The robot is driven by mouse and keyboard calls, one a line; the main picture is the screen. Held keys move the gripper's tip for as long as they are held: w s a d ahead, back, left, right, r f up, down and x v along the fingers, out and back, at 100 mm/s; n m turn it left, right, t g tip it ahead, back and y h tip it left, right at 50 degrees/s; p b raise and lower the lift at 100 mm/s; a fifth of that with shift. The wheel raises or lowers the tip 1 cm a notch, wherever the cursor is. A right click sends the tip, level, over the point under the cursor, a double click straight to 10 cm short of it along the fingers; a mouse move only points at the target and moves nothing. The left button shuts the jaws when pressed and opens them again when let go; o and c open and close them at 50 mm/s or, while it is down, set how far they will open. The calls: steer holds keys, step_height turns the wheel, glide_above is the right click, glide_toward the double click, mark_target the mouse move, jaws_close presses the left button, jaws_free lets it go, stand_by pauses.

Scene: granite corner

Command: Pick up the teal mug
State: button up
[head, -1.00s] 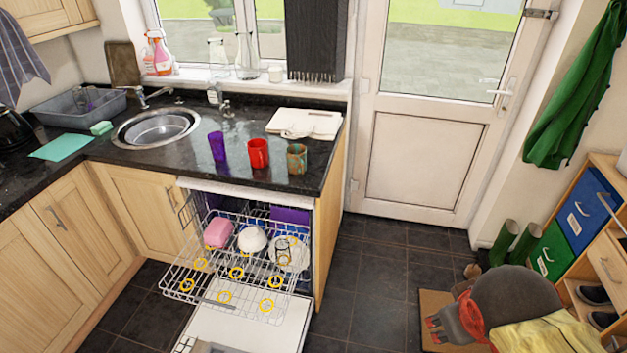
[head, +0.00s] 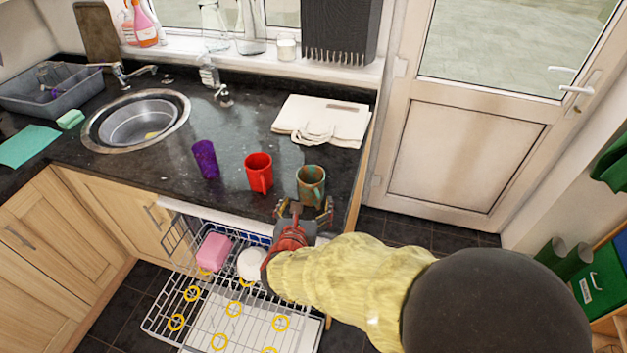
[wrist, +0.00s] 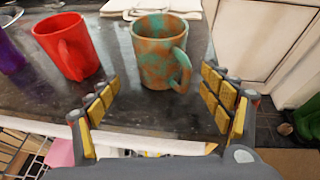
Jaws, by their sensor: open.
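The teal mug (head: 311,184), patchy teal and brown, stands upright on the dark counter near its front right end. In the wrist view the teal mug (wrist: 158,52) is ahead of my gripper, with its handle turned to the front right. My gripper (head: 304,212) is at the counter's front edge, just in front of the mug. In the wrist view my gripper (wrist: 160,100) is open, its yellow-padded fingers apart and nothing between them. The mug appears just beyond the fingertips; I cannot tell the exact gap.
A red mug (head: 259,172) stands close left of the teal mug, and a purple cup (head: 205,159) further left. A folded cream bag (head: 322,120) lies behind. Below, the dishwasher rack (head: 190,305) is pulled out, holding a pink container (head: 214,251). A sink (head: 137,121) is at left.

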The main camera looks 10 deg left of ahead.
mark_target(311, 190)
steer(key=shift+x, duration=1.15)
steer(key=shift+b+x, duration=1.35)
steer(key=shift+x, duration=1.3)
steer(key=shift+r, duration=0.2)
steer(key=shift+c, duration=0.2)
steer(key=c, duration=1.5)
steer(key=shift+w+r, duration=0.1)
